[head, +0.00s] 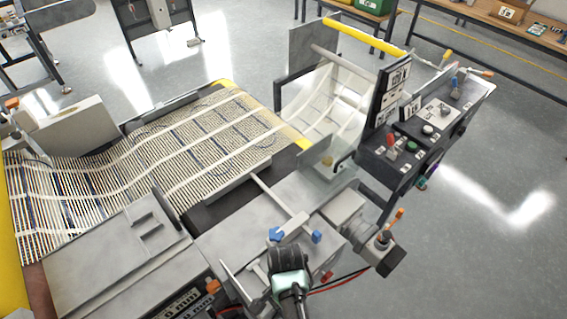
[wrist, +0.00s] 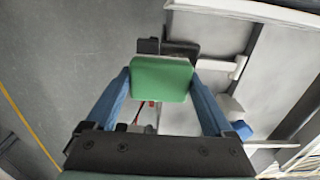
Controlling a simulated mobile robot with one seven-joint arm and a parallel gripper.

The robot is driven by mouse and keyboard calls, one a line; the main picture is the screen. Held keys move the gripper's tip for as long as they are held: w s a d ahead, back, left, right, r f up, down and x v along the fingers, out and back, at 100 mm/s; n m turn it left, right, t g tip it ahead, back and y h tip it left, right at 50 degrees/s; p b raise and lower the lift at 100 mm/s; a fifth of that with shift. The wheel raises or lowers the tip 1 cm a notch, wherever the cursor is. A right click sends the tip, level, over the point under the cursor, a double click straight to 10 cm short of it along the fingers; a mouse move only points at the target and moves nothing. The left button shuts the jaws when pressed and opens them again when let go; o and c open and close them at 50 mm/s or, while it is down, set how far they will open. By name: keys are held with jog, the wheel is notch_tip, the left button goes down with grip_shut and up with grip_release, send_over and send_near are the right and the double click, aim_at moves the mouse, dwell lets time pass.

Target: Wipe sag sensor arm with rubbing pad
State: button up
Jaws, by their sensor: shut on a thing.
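The rubbing pad (wrist: 161,78) is a green block in the wrist view. My gripper (wrist: 161,82) is shut on it, with a blue finger on each side. A thin pale bar, which looks like the sag sensor arm (head: 272,193), reaches from the machine's front side toward the mesh in the head view. My wrist is close to its near end, in front of a pale crosspiece (head: 294,228). The fingers and pad are not clear in the head view. I cannot tell whether the pad touches the sensor arm.
Blue knobs (head: 316,237) flank the crosspiece. The striped mesh (head: 215,125) runs over the machine bed to the left. A control panel (head: 405,140) stands to the right. A red cable (head: 340,283) is beside my wrist. Open grey floor (head: 480,230) lies at right.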

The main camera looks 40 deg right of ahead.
notch_tip(320, 180, up, 2)
jog(key=shift+s+r+p, duration=0.1)
jog(key=shift+p, duration=0.55)
jog(key=shift+r+p, duration=0.6)
jog(key=shift+r, duration=0.05)
jog(key=shift+d+f+b, duration=0.1)
jog(key=shift+f+b, duration=0.05)
jog(key=shift+b, duration=0.25)
